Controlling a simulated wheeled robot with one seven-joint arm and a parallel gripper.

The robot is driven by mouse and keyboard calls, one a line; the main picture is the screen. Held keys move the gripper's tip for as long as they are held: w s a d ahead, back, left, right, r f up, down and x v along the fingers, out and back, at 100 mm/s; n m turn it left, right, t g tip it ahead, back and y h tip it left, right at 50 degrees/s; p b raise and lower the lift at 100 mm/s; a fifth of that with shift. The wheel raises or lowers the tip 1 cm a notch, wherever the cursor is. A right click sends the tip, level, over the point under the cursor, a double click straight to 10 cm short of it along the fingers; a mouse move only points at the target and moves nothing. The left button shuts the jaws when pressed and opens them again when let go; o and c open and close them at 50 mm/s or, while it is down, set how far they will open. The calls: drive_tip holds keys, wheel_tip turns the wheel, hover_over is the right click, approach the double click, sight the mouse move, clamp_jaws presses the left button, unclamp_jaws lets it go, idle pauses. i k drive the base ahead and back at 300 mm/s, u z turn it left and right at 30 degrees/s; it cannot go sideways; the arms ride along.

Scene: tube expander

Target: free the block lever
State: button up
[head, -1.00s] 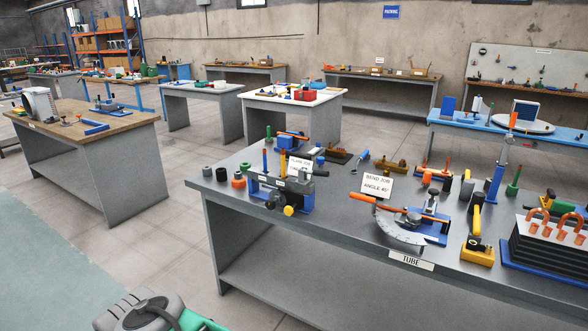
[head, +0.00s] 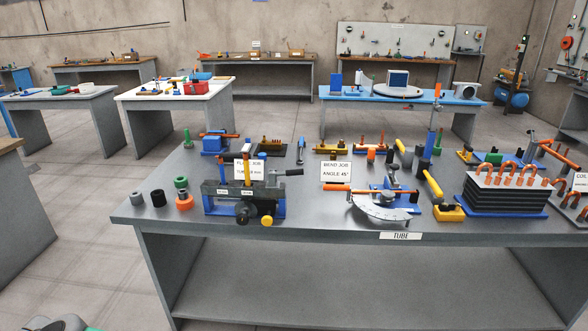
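The flaring block (head: 243,200) is a dark bar clamp on blue supports at the front left of the grey table. It has a yellow knob and a dark round knob low on its front. A lever with a black handle (head: 289,172) sticks out to the right from the block's top right. An upright orange-topped tube or rod stands behind the bar. A "FLARE JOB" card (head: 250,169) stands behind the block and is partly hidden by it. I cannot tell how the lever is held. My gripper is not in view.
The grey table (head: 300,237) has clear room left of the block, beyond several small collars (head: 183,202). A bending tool (head: 380,208) and a "BEND JOB" card (head: 336,172) stand to the right. A black rack with copper bends (head: 505,190) is farther right.

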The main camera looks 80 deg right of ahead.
sight(292, 172)
drive_tip(key=z, duration=0.7)
drive_tip(key=i, duration=0.8)
drive_tip(key=z, duration=1.2)
drive_tip(key=i, duration=0.25)
drive_tip(key=z, duration=0.2)
